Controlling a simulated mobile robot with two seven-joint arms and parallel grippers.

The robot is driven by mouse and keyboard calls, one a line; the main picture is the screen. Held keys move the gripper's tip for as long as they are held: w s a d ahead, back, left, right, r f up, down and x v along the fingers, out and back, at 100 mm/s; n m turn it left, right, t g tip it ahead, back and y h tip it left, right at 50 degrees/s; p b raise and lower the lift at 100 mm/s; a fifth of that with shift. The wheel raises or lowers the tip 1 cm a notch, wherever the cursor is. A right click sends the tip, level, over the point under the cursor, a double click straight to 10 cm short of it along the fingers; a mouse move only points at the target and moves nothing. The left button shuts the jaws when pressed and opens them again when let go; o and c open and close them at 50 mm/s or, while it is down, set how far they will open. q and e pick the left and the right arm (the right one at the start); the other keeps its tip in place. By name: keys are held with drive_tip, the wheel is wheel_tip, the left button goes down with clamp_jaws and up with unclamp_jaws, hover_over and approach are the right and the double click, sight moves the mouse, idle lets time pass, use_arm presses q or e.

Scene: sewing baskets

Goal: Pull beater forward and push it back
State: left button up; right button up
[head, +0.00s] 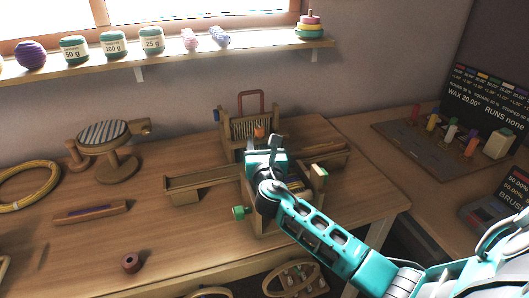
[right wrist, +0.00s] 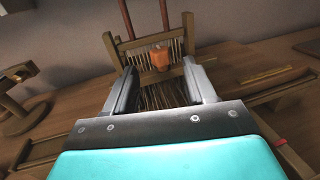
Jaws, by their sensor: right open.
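A small wooden table loom (head: 249,195) stands in the middle of the table. Its upright comb-like beater (head: 238,131) has an orange grip (head: 259,131) on top; both also show in the right wrist view, the beater (right wrist: 136,57) and the orange grip (right wrist: 160,58). My right gripper (head: 264,148) reaches over the loom from the lower right and hides part of it. In the right wrist view the two fingers of this gripper (right wrist: 161,72) are apart and empty, with the orange grip beyond and between them. I cannot tell any contact. My left gripper is not in view.
A wooden shuttle (head: 90,213), a brown spool (head: 131,263) and a coil of yellow cord (head: 28,187) lie at the left. A round striped wooden stand (head: 103,133) is behind them. A peg board (head: 400,140) is on the right table. The table's front left is mostly clear.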

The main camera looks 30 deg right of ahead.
sight(261, 132)
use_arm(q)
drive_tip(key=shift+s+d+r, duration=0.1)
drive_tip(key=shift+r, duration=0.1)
use_arm(e)
drive_tip(key=v, duration=0.5)
drive_tip(key=shift+s+a, duration=0.15)
drive_tip(key=shift+s, duration=0.1)
drive_tip(key=shift+o, duration=0.2)
drive_tip(key=shift+f, duration=0.1)
use_arm(q)
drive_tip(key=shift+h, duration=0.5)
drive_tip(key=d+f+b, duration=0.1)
drive_tip(key=b, duration=0.1)
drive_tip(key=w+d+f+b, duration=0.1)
drive_tip(key=b, duration=0.2)
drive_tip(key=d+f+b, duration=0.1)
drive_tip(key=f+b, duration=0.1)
drive_tip(key=b, duration=0.1)
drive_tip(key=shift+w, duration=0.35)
use_arm(e)
drive_tip(key=x, duration=1.1)
drive_tip(key=shift+w, duration=0.1)
drive_tip(key=shift+c, duration=0.4)
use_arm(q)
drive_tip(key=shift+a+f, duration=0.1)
use_arm(e)
clamp_jaws()
